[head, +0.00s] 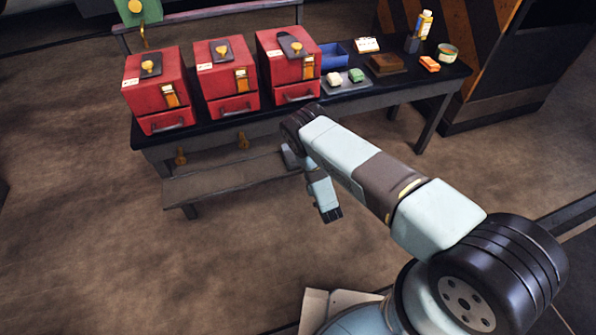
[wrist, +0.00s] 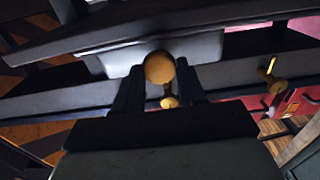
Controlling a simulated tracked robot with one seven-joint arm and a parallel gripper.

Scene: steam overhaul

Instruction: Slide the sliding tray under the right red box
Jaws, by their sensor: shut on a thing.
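Three red boxes stand in a row on the dark workbench; the right red box (head: 287,62) is nearest the small items. In the wrist view, my gripper (wrist: 159,88) has one dark finger on each side of a round yellow knob (wrist: 159,67) and is shut on it. The knob is in front of a pale grey panel (wrist: 112,62), which looks like the sliding tray under the bench top. How far the tray is out cannot be told.
A low shelf (head: 225,180) runs beneath. A blue bin (head: 334,56) and several small items are on the bench's right. The floor (head: 190,265) in front is clear.

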